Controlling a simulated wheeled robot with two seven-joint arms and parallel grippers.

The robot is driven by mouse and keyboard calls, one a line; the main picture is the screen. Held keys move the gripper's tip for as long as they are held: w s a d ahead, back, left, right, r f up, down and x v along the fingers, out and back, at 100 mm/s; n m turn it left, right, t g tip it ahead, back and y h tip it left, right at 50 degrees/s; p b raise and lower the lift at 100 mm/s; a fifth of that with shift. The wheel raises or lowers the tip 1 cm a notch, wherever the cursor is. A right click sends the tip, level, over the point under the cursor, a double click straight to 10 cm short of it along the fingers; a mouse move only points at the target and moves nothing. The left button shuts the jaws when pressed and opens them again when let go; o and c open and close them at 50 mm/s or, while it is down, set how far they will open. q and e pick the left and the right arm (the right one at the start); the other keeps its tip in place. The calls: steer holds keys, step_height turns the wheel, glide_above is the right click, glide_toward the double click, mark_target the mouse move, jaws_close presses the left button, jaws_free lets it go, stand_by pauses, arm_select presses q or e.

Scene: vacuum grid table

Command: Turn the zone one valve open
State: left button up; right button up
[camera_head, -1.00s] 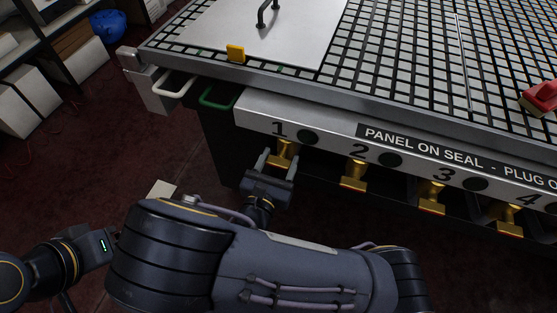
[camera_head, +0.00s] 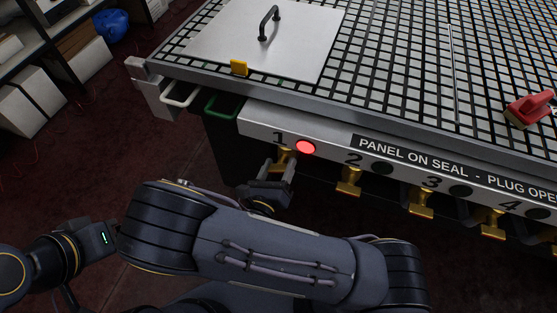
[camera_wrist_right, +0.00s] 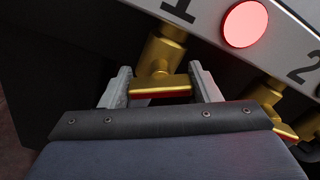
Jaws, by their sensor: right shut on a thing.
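The zone one valve is a brass T-shaped handle (camera_wrist_right: 160,87) under the number 1 on the table's front panel. In the head view it shows partly (camera_head: 284,158) behind the fingers. My right gripper (camera_head: 279,168) is at this valve, with one finger on each side of the handle's crossbar. The right wrist view shows the same gripper (camera_wrist_right: 159,78) shut on the crossbar, which lies between the grey fingers with a red lower edge. The round lamp beside the 1 (camera_head: 306,146) glows red. My left gripper is not in view.
More brass valves, such as the zone two valve (camera_head: 349,180), hang in a row to the right, with unlit lamps above. A red-handled block (camera_head: 530,108) and a metal plate with a black handle (camera_head: 240,48) lie on the grid table (camera_head: 400,70). Shelves (camera_head: 45,65) stand at far left.

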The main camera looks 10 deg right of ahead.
steer(key=n+p, duration=0.2)
steer(key=shift+r+n, duration=0.15)
steer(key=shift+n, duration=0.25)
steer(key=n+p, duration=0.2)
steer(key=n, duration=0.1)
steer(key=shift+a+n, duration=0.1)
steer(key=shift+n, duration=0.2)
steer(key=n, duration=0.1)
steer(key=n+p, duration=0.1)
steer(key=n, duration=0.1)
steer(key=shift+f, duration=0.25)
steer(key=shift+f+n+p, duration=0.1)
steer(key=shift+n+p, duration=0.5)
steer(key=shift+n, duration=0.7)
steer(key=o, duration=1)
